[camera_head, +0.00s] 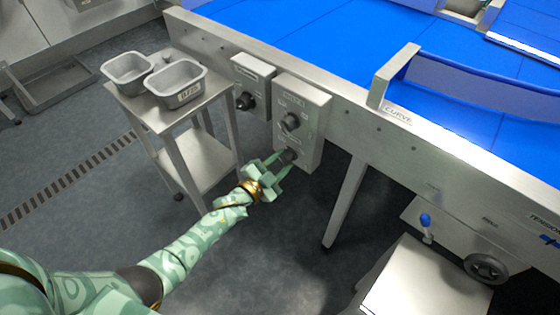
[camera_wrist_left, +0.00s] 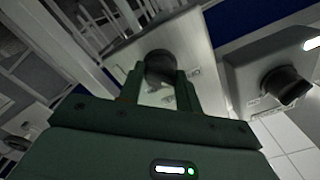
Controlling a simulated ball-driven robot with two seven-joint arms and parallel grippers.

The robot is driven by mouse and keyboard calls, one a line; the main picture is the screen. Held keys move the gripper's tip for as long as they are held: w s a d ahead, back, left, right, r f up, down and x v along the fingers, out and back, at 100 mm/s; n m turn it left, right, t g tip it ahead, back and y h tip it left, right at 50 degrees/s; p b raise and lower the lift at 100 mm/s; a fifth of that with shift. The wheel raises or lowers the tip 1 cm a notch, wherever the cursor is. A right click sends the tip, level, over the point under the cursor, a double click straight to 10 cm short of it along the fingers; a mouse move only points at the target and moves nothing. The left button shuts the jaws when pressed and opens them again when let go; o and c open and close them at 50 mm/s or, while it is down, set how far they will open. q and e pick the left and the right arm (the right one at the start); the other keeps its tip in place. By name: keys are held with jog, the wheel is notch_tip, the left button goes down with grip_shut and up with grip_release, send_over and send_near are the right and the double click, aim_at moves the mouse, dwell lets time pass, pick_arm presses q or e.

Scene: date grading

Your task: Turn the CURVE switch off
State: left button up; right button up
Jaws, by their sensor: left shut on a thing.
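A grey control box (camera_head: 312,107) is fixed to the side of the conveyor frame. A CURVE label (camera_head: 398,112) is on the conveyor frame to the right. My right gripper is not in view.
A smaller box (camera_head: 254,75) with a dark knob (camera_head: 246,101) is to the left. A metal stand (camera_head: 190,108) with two grey tubs (camera_head: 174,84) stands left of my gripper. A conveyor leg (camera_head: 345,198) is to the right. The floor below my arm is clear.

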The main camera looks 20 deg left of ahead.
pick_arm(q)
jog(key=shift+n, duration=0.6)
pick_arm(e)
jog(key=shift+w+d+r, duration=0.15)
pick_arm(q)
jog(key=shift+f, duration=0.1)
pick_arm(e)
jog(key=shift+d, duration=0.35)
pick_arm(q)
jog(key=o, duration=1)
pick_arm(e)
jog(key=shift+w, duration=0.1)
